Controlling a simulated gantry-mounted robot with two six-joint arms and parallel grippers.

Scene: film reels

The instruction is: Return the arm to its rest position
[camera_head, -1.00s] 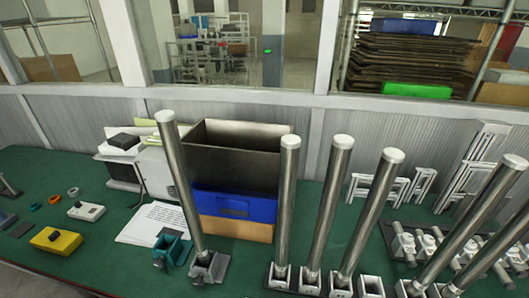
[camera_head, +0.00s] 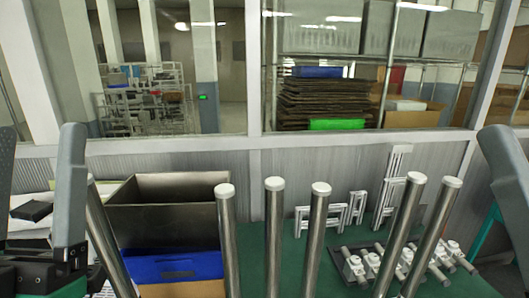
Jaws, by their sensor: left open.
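My left arm stands at the left edge, with a grey upright link. My left gripper (camera_head: 42,274) shows as black parts low at the left edge, in front of the bench items. It is open, and I see nothing held in it; its lower part is cut off by the frame. Part of my right arm, a grey link, shows at the right edge. My right gripper is out of the picture.
Several upright metal rods with white caps (camera_head: 274,235) stand along the green bench (camera_head: 345,232). A dark open box (camera_head: 165,215) sits behind a blue bin (camera_head: 172,266). White frames (camera_head: 392,185) and a rack of fittings (camera_head: 385,265) are at right. A window wall closes the back.

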